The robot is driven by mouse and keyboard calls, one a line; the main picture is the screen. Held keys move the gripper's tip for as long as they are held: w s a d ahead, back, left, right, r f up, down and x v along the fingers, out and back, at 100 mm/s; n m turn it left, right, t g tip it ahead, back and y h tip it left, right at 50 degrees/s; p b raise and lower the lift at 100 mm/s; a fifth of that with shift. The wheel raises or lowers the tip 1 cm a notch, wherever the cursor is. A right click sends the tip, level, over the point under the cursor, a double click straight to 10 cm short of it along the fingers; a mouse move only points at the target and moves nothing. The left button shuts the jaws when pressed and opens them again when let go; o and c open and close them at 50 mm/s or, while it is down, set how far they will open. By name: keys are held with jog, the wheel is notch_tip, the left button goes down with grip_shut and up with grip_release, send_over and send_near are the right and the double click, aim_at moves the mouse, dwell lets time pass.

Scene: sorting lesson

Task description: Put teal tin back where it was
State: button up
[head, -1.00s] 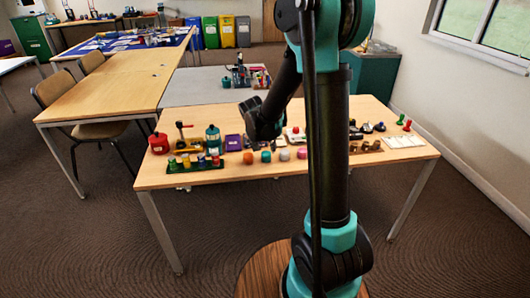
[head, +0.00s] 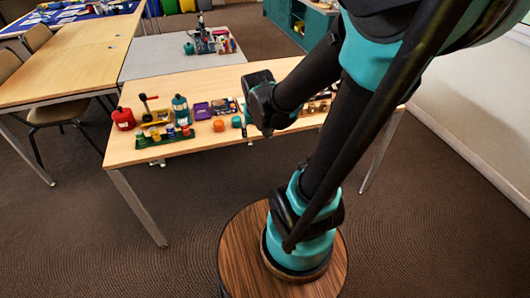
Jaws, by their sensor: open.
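The teal tin (head: 236,121), a small round teal piece, stands on the wooden table (head: 190,152) in the head view, just right of the orange tin (head: 218,125). My gripper (head: 249,137) is open and points down at the table's front side, just right of the teal tin. I see no tin between its jaws. Whether it touches the teal tin cannot be told.
Left on the table are a red can (head: 123,119), a teal lantern (head: 180,108), a green rack (head: 165,138) with coloured pieces and a purple box (head: 202,111). A grey table (head: 165,65) stands behind.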

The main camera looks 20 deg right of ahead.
jog(key=s+f+n, duration=0.1)
jog(key=s+f, duration=0.2)
jog(key=s, duration=0.5)
jog(key=shift+s+d+n+y, duration=0.2)
jog(key=shift+d+n+y, duration=0.15)
jog(key=shift+n+y, duration=0.05)
